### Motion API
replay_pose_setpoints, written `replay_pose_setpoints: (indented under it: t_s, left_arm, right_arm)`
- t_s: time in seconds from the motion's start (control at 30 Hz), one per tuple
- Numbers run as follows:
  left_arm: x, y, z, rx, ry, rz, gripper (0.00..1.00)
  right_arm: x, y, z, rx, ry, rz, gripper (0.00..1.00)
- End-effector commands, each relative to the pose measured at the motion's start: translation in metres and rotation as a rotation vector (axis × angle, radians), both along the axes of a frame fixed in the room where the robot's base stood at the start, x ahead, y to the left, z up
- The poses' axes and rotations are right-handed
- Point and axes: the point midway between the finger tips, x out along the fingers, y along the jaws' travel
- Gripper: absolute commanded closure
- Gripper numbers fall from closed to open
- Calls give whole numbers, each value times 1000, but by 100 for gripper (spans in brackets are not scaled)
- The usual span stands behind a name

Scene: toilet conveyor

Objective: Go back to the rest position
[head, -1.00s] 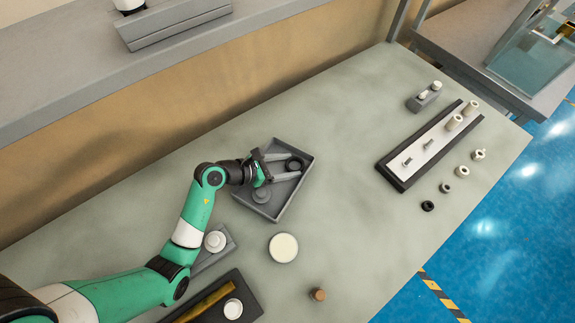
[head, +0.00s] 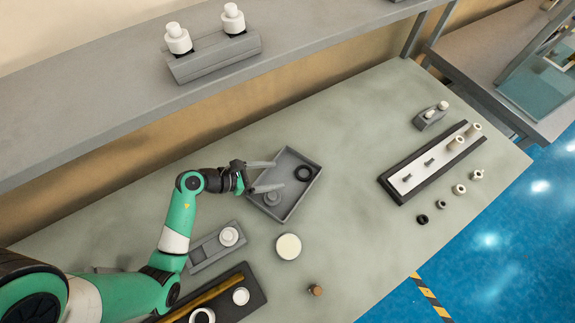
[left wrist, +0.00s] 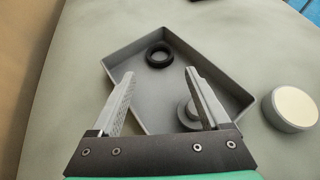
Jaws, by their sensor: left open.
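My left gripper (head: 276,175) is open and empty. Its two fingers reach over the near-left side of a grey tray (head: 296,207). In the left wrist view the open fingers (left wrist: 160,90) stand apart, with nothing between them. A black ring (head: 305,173) lies in the tray toward its far corner; it also shows in the left wrist view (left wrist: 158,55). A grey round part (head: 272,198) lies in the tray too, partly hidden by a finger in the left wrist view (left wrist: 189,112). My right gripper is not in view.
A cream-topped disc (head: 288,246) stands beside the tray. A grey holder (head: 205,252) and a dark tray (head: 255,302) lie nearer. A long rack (head: 400,188) with pegs and several small rings is at right. A shelf (head: 110,110) runs behind the table.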

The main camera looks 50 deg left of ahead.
Motion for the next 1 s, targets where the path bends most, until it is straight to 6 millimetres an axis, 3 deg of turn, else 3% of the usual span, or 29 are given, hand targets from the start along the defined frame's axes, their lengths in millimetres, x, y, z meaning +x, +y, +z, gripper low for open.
replay_pose_setpoints:
  t_s: [0.03,0.2,0.8,0.9,0.97,1.0]
  left_arm:
    - [-8,3,8,-1,3,5,20]
    - [-19,7,11,-1,1,0,20]
    - [-19,4,10,1,0,-9,20]
    - [-2,-11,22,24,-27,-74,20]
    - [19,-23,43,61,-74,-136,20]
    - [35,-32,64,92,-120,-181,20]
  right_arm:
    - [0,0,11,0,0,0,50]
    - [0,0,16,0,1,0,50]
    - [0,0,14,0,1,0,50]
    - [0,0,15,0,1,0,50]
    - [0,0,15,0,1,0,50]
    - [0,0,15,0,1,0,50]
